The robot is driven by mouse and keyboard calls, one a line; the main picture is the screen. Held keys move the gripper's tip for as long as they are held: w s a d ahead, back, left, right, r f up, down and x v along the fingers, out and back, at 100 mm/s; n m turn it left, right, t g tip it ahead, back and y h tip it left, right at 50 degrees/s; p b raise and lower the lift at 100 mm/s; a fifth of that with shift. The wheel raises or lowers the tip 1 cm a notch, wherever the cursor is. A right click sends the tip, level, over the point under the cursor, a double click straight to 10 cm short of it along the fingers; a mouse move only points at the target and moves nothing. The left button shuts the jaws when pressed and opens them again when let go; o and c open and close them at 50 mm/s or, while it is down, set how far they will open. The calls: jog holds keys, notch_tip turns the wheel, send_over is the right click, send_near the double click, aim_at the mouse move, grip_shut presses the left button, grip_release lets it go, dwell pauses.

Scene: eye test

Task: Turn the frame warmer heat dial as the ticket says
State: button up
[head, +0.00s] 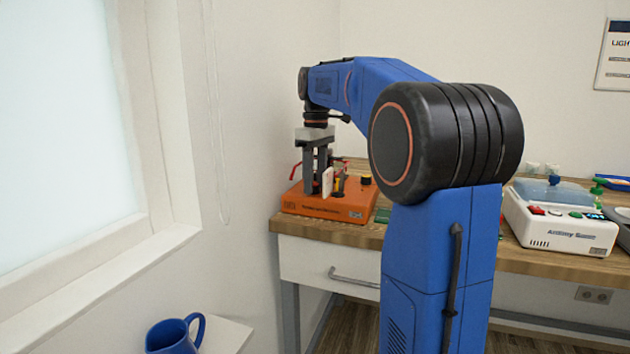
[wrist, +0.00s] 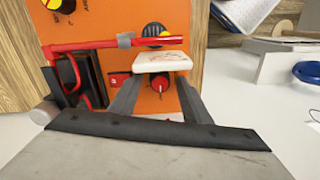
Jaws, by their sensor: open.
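An orange box-shaped device (head: 328,205) stands at the left end of the wooden bench; its front lettering is too small to read. A cream block (wrist: 162,62) lies across the fingertips' view, partly covering what is behind. I see no readable ticket.
A red bar (wrist: 105,46) with a grey collar crosses the panel near my fingers. A white machine (head: 560,215) with a bluish lid stands further right on the bench (head: 350,236). My arm hides the middle of the bench.

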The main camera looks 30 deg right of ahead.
jog(key=c, duration=1.1)
jog(key=shift+o, duration=0.3)
jog(key=shift+m, duration=0.5)
jog(key=m, duration=0.5)
jog(key=shift+m, duration=0.3)
jog(key=m, duration=0.5)
jog(key=shift+a+m, duration=0.1)
jog(key=shift+m, duration=0.2)
